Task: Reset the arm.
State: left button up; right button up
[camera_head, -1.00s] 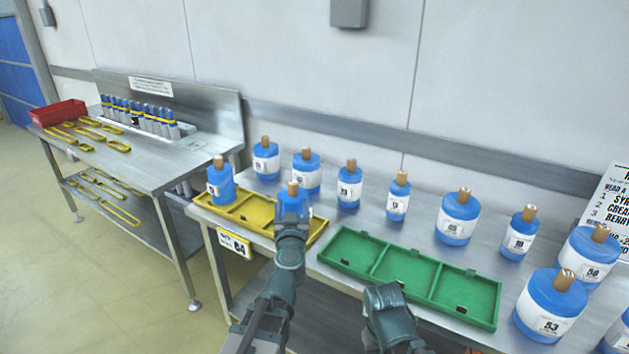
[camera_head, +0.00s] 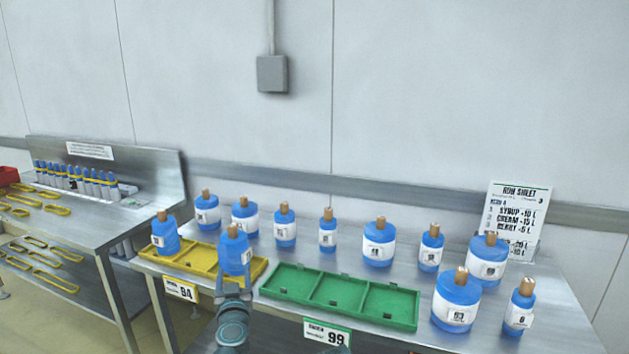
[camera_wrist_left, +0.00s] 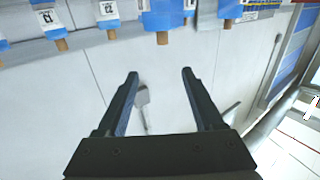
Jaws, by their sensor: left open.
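My left gripper (camera_head: 234,290) shows low in the head view, in front of the yellow tray (camera_head: 199,258). In the left wrist view its two fingers (camera_wrist_left: 160,75) are spread apart with nothing between them. A blue bottle (camera_head: 234,254) with a brown cap stands at the tray's right part, just beyond the gripper. Another blue bottle (camera_head: 165,236) stands at the tray's left end. Whether the gripper touches the nearer bottle cannot be told from the head view. My right gripper is outside both current views.
An empty green tray (camera_head: 340,297) lies to the right on the steel table. Several blue bottles stand behind it, and a large one (camera_head: 456,301) stands to its right. A sign (camera_head: 514,217) stands at the back right. A second table (camera_head: 80,218) with yellow loops is at left.

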pick_arm(q)
jog(key=s+d+f+m+g+h, duration=0.3)
jog(key=d+f+m+g+h, duration=0.35)
jog(key=d+h, duration=0.5)
jog(key=s+a+f+n+g+y, duration=0.2)
jog(key=s+a+f+g+y, duration=0.25)
jog(key=s+f, duration=0.35)
jog(key=s+a+f+n+g+y, duration=0.25)
jog(key=s+f+g, duration=0.25)
jog(key=s+f, duration=0.35)
jog(key=s+d+r+m+g+y, duration=0.15)
jog(key=s+d+m, duration=0.25)
jog(key=s+d, duration=0.45)
notch_tip(320, 180, up, 14)
jog(key=w+d+p, duration=0.1)
jog(key=p, duration=1.3)
jog(key=shift+w+d+f, duration=0.2)
jog(key=shift+w+d, duration=0.05)
jog(key=shift+w, duration=0.1)
